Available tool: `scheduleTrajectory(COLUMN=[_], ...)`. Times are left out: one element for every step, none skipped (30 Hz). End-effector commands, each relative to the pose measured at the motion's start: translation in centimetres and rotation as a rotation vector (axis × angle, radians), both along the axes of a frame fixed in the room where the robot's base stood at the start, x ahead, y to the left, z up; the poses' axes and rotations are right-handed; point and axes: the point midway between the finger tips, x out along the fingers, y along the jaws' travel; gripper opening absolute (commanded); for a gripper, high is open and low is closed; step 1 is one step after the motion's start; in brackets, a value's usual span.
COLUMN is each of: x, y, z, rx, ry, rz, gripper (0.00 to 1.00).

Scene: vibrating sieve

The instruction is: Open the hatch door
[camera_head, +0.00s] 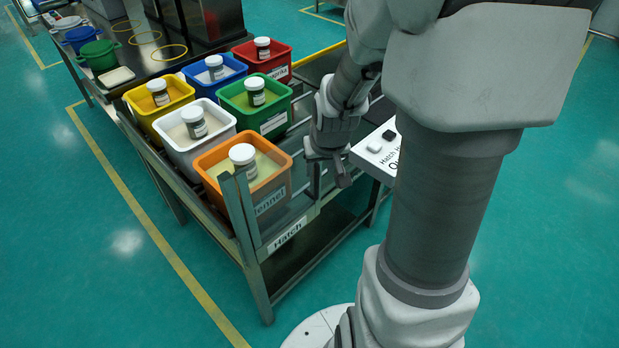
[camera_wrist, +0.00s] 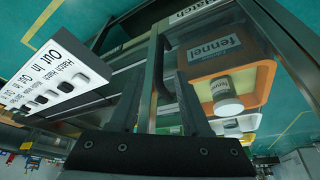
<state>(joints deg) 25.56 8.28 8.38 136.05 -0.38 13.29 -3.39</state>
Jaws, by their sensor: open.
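The hatch door shows as a see-through panel in a dark metal frame, with a white "Hatch" label (camera_head: 287,235) on its lower rail. In the wrist view the label is upside down at the top edge (camera_wrist: 192,9). My gripper (camera_head: 329,178) is at the right part of the hatch front. In the wrist view my gripper (camera_wrist: 156,72) is open, with a dark upright bar (camera_wrist: 152,82) between its two fingers. I cannot tell whether either finger touches the bar. The orange fennel bin (camera_wrist: 225,60) shows behind the panel. The hatch looks closed.
Several coloured bins with lidded jars, including the orange one (camera_head: 215,160), stand behind the hatch. A white button panel (camera_head: 378,152) with hatch labels is to the right of my gripper. My arm covers the far right. Green floor (camera_head: 110,260) is clear at left.

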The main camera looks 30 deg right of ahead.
Motion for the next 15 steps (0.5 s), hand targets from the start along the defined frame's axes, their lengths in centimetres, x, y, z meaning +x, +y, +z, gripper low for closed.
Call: scheduleTrajectory(x=[0.3, 0.5, 0.7, 0.8, 0.9, 1.1, 1.3, 1.5, 1.7, 1.8, 2.0, 2.2, 2.3, 2.4, 2.6], y=[-0.1, -0.1, -0.2, -0.2, -0.2, -0.3, -0.3, -0.4, -0.4, -0.5, -0.5, -0.5, -0.6, -0.6, -0.6], z=[-1.3, -1.7, -2.2, -2.6, -3.0, -3.5, -3.8, -4.2, -4.7, -5.1, -5.5, -5.9, -6.2, -6.5, -6.9], rx=[0.0, 0.0, 0.0, 0.0, 0.0, 0.0, 0.0, 0.0, 0.0, 0.0, 0.0, 0.0, 0.0, 0.0, 0.0], ry=[0.0, 0.001, 0.0, 0.0, 0.0, 0.0, 0.001, 0.001, 0.0, 0.0, 0.0, 0.0, 0.0, 0.0, 0.0], rz=[0.0, 0.0, 0.0, 0.0, 0.001, 0.001, 0.001, 0.001, 0.001, 0.0, 0.0, 0.0, 0.0, 0.0, 0.001], gripper=[0.47, 0.47, 0.47, 0.47, 0.47, 0.47, 0.47, 0.47, 0.47, 0.47, 0.47, 0.47, 0.47, 0.47, 0.47])
